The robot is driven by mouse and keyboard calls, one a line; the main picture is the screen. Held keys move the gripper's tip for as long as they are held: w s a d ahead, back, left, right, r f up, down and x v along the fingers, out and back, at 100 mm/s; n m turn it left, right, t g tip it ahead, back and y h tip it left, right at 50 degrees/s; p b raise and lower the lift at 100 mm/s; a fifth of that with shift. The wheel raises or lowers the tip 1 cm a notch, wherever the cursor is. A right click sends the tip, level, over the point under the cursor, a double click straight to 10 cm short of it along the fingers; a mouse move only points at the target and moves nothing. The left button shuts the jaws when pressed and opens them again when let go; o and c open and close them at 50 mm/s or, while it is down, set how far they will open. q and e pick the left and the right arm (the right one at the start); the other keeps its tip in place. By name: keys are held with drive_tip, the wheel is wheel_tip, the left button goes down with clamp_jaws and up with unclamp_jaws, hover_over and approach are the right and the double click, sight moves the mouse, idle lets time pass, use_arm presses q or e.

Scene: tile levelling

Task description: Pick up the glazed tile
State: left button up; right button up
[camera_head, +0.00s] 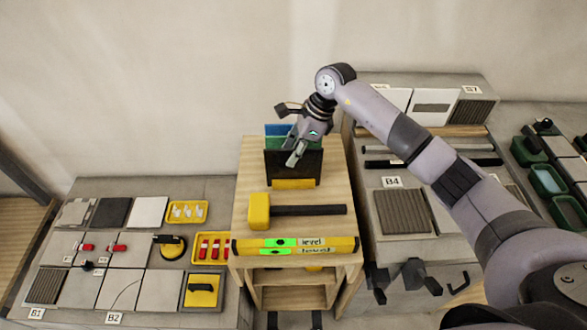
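A dark rack (293,167) stands upright at the back of the wooden stand, with blue (277,130) and green thin pieces rising in it. I cannot tell which piece is the glazed tile; a pale smooth tile (149,211) also lies on the left bench. My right gripper (294,157) points down at the rack, its fingers in front of the upper edge of the dark panel. The gap between its fingers is too small to read, and I cannot tell whether it touches anything. My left gripper does not show clearly.
A yellow-headed mallet (259,211) and a yellow level (296,246) lie on the wooden stand (242,187). The left bench holds tiles and yellow trays (187,212). The right bench holds a ribbed tile (403,212) and dark bars. Green tubs (547,180) stand far right.

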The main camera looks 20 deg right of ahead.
drive_tip(key=shift+f, duration=0.1)
drive_tip(key=shift+c, duration=0.5)
clamp_jaws()
idle(0.6)
